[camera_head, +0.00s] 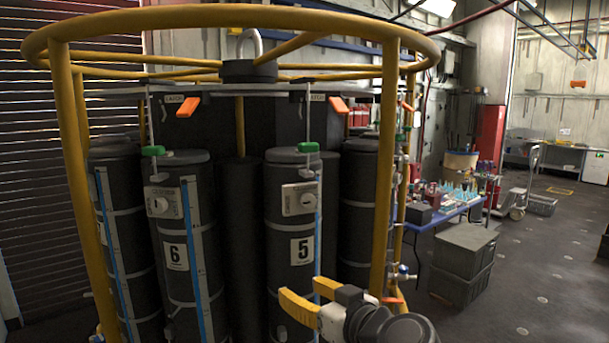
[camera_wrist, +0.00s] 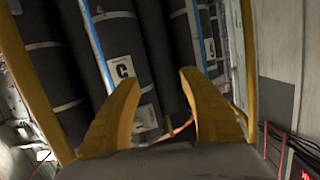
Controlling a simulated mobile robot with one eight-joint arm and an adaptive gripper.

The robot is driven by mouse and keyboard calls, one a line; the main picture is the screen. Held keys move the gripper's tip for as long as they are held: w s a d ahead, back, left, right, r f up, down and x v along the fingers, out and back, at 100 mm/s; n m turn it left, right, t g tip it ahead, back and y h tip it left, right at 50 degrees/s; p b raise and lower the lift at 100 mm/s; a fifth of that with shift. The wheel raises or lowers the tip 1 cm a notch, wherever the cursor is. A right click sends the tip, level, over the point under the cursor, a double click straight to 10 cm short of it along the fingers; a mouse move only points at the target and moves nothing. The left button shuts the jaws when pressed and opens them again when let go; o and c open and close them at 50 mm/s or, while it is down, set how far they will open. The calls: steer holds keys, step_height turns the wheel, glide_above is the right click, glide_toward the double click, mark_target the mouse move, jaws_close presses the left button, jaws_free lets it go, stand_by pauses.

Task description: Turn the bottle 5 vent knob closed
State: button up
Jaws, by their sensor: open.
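Bottle 5 (camera_head: 291,222) is a tall dark cylinder standing in a yellow-railed rack, with a white "5" label (camera_head: 302,250). A pale panel (camera_head: 300,198) above the label carries a small round knob (camera_head: 307,199); its exact setting is too small to read. A green piece (camera_head: 308,147) sits at the bottle's top. My gripper (camera_head: 300,288) has two yellow fingers, spread apart and empty, in front of and below the "5" label. In the wrist view my gripper (camera_wrist: 159,78) is open toward dark bottles and a white label (camera_wrist: 122,70) whose mark I cannot read surely.
Bottle 6 (camera_head: 178,215) stands left of bottle 5. The yellow rail's upright (camera_head: 386,170) rises just right of the bottles. Dark crates (camera_head: 463,262) and a blue-edged table (camera_head: 440,213) stand to the right. Open floor lies at the far right.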

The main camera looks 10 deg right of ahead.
mark_target(310, 200)
steer(key=w+d+r+m+t+h+p, duration=0.1)
steer(key=w+d+r+t+p, duration=0.2)
steer(key=r, duration=0.4)
steer(key=w+d+r+m+h+p, duration=0.1)
steer(key=w+d+r+h+p, duration=0.1)
steer(key=w+d+r+p, duration=0.3)
steer(key=w+a, duration=0.1)
steer(key=w, duration=0.1)
steer(key=w+a, duration=0.1)
steer(key=w, duration=0.2)
steer(key=w+a, duration=0.1)
steer(key=w, duration=0.2)
steer(key=shift+r, duration=0.4)
steer(key=shift+d, duration=0.1)
steer(key=shift+c, duration=0.6)
jaws_close()
